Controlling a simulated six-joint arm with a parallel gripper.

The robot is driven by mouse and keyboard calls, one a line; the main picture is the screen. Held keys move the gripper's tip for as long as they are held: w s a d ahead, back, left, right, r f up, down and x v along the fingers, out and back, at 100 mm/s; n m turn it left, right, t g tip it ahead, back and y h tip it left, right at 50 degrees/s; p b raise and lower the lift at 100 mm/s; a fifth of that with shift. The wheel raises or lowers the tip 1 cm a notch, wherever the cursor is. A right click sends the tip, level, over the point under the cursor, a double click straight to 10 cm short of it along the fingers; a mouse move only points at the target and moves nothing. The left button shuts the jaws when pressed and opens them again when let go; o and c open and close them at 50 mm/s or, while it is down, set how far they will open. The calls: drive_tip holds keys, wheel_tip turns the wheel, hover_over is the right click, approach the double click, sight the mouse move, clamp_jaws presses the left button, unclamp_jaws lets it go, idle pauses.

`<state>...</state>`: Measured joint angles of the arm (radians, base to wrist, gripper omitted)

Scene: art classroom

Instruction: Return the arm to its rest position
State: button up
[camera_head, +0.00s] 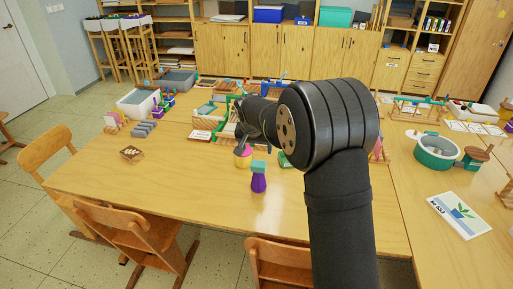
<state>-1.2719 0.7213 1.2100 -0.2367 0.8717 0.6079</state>
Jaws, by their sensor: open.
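My arm rises from the bottom right of the head view, and its large black joint covers part of the table. My gripper (241,146) is at the far end, small and dark, pointing down over the middle of the wooden table (95,178). It is open. A small yellow and pink object (243,158) is just below it; I cannot tell whether they touch. A purple object with a teal top (259,177) stands upright nearer to me, apart from the gripper.
A grey-white bin (139,102) and a grey tray (177,79) stand at the left. A green round pot (436,150) and a booklet (459,214) are at the right. Wooden chairs (128,232) line the near edge. The table's front left is mostly clear.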

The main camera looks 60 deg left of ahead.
sight(258, 164)
drive_tip(key=shift+f, duration=0.1)
drive_tip(key=x, duration=1.2)
drive_tip(key=shift+f, duration=0.1)
wheel_tip(258, 164, up, 2)
drive_tip(key=shift+r, duration=0.55)
